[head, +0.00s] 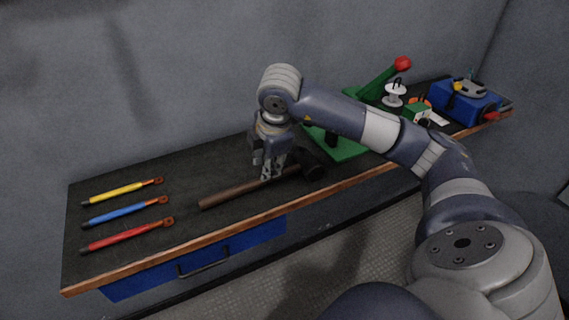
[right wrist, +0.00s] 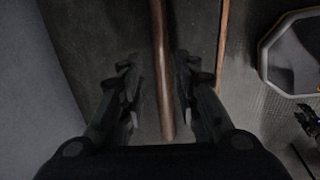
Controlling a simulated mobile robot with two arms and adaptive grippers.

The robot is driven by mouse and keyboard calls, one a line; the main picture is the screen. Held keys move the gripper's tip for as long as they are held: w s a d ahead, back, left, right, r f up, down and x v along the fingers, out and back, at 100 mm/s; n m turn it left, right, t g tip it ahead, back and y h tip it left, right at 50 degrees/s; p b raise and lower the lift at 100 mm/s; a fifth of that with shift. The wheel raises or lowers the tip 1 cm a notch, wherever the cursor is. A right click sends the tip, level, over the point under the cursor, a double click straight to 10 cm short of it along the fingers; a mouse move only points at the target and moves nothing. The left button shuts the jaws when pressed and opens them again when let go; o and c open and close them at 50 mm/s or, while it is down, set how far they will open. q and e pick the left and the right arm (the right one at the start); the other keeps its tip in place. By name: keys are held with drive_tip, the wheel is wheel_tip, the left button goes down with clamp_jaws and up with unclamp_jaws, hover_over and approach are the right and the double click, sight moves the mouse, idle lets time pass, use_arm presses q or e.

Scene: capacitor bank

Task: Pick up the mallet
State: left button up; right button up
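The mallet lies on the dark workbench top. In the right wrist view, the handle (right wrist: 161,60) runs between the two open fingers of my right gripper (right wrist: 157,95), with a gap on each side.
A green press (head: 345,148) with a red knob stands behind my arm. A blue toolbox (head: 465,104) is at the far right. A blue drawer (head: 230,248) is under the bench (head: 190,175).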

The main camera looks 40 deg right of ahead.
sight(261, 182)
drive_tip(key=shift+w+f, duration=0.1)
drive_tip(key=shift+f, duration=0.35)
drive_tip(key=shift+w+f, duration=0.1)
drive_tip(key=shift+f, duration=0.15)
drive_tip(key=p+x, duration=0.2)
drive_tip(key=x, duration=0.2)
drive_tip(key=shift+f, duration=0.2)
drive_tip(key=shift+d+f, duration=0.1)
drive_tip(key=shift+f, duration=0.2)
drive_tip(key=shift+w+f, duration=0.1)
drive_tip(key=shift+f, duration=0.05)
drive_tip(key=shift+c, duration=0.4)
use_arm(q)
drive_tip(key=shift+w+d+r, duration=0.1)
drive_tip(key=shift+w+r, duration=0.25)
drive_tip(key=shift+r, duration=0.25)
drive_tip(key=shift+w+r, duration=0.35)
drive_tip(key=shift+r, duration=0.2)
use_arm(e)
clamp_jaws()
